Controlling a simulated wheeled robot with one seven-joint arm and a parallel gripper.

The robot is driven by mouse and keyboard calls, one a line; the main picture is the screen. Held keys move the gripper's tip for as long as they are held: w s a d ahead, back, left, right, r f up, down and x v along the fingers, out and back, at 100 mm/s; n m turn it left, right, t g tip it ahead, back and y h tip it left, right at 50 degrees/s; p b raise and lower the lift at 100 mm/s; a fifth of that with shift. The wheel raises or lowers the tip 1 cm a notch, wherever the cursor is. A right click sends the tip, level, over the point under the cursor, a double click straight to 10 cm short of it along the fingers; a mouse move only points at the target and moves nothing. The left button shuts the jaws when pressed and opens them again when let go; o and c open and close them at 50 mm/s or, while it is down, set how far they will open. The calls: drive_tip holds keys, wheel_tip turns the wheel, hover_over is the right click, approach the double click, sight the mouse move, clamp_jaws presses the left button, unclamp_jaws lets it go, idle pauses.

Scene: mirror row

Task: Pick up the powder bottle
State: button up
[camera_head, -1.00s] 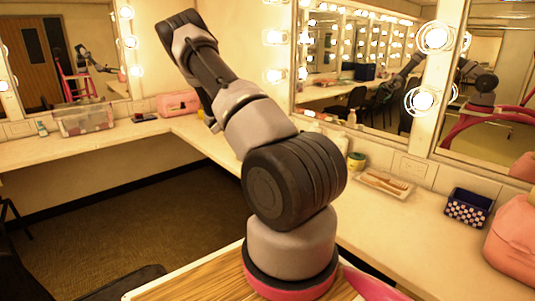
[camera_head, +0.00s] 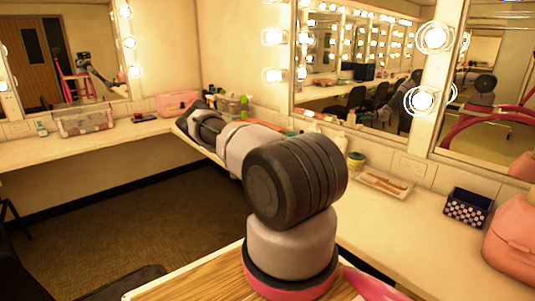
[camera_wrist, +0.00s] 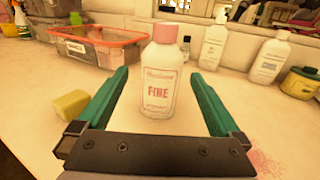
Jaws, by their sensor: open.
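The powder bottle (camera_wrist: 158,82) is white with a pink cap and pink lettering. It stands upright on the counter, in the middle of the wrist view. My gripper (camera_wrist: 160,76) is open, with one green finger on each side of the bottle. The bottle is ahead of the palm, and a gap shows between it and each finger. In the head view my arm reaches to the back corner of the counter. There my gripper and the bottle are hidden or cannot be made out.
A yellow block (camera_wrist: 70,104) lies just left of the left finger. A clear tub with an orange rim (camera_wrist: 97,44) stands behind left. The counter (camera_wrist: 285,125) is clear at the right front.

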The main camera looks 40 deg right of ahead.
drive_tip(key=x, duration=0.5)
drive_tip(key=shift+d, duration=0.15)
